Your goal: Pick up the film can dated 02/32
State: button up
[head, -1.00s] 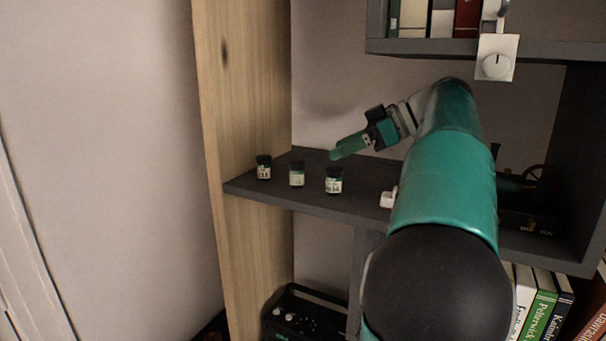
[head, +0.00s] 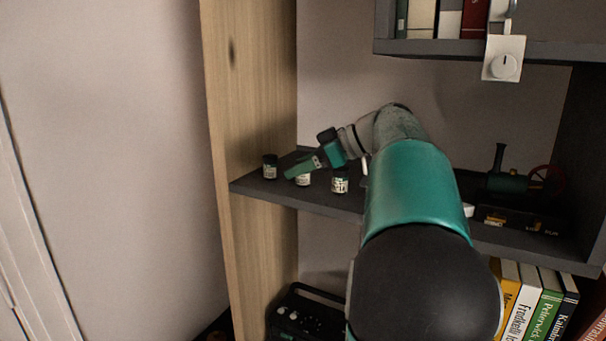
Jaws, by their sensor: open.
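Three small dark film cans with pale labels stand upright in a row on the dark grey shelf (head: 325,199). The left can (head: 270,167) is fully in view. The middle can (head: 303,180) is partly covered by my gripper. The right can (head: 340,181) stands nearest my arm. The label dates are too small to read, so I cannot tell which is 02/32. My gripper (head: 291,172) is open and empty, its green fingers pointing left at the middle can's top; whether they touch it I cannot tell.
A wooden side panel (head: 250,110) bounds the shelf on the left. A model steam engine (head: 507,184) stands right of my arm. An upper shelf (head: 440,47) with a white dial box (head: 502,58) overhangs. Books (head: 540,300) and a black device (head: 300,315) are below.

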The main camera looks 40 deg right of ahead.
jog(key=c, duration=1)
jog(key=shift+c, duration=0.2)
jog(key=shift+r, duration=0.25)
